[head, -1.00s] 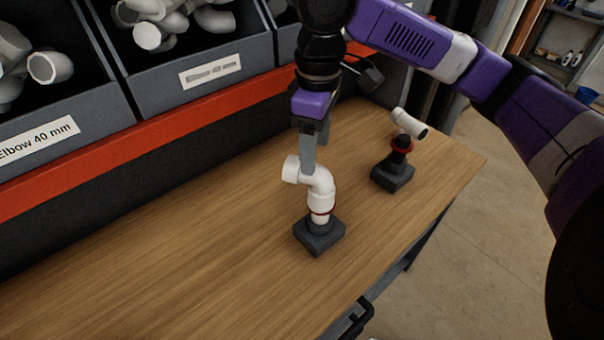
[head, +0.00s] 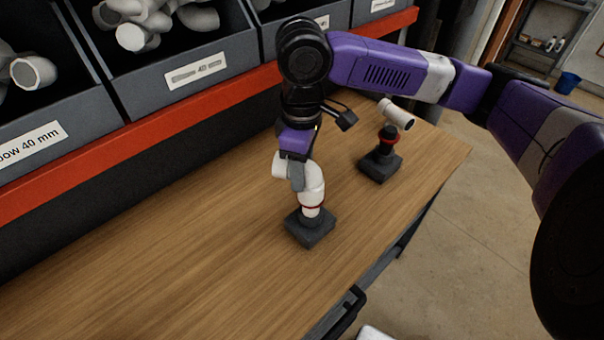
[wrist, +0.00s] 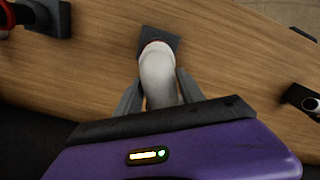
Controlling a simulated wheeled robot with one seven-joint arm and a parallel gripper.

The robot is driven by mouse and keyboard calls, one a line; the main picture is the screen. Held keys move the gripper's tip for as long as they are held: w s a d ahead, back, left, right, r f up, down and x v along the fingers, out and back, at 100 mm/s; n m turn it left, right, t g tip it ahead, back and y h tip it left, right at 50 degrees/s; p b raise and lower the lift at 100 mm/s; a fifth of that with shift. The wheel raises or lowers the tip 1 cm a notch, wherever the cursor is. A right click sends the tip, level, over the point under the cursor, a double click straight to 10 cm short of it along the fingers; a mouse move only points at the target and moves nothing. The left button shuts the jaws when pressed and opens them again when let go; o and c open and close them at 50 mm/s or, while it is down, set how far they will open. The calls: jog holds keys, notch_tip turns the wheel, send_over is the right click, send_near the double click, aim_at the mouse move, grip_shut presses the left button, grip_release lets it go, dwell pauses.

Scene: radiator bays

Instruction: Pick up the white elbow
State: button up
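The white elbow (head: 313,185) stands upright on a dark square stand (head: 310,230) on the wooden bench, with a red ring at its lower end. Its side opening faces left in the head view. It also shows in the wrist view (wrist: 158,72). My gripper (head: 297,172) is at the elbow's upper part, pointing down, with one finger on each side. In the wrist view my gripper's fingers (wrist: 160,90) lie close along both sides of the elbow. I cannot tell whether they press on it or leave a thin gap.
A second dark stand (head: 380,165) holds a white pipe fitting (head: 396,114) behind and to the right. Grey bins (head: 165,65) of white fittings line the back above a red rail (head: 140,124). The bench's left part (head: 150,240) is clear.

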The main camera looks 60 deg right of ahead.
grip_shut()
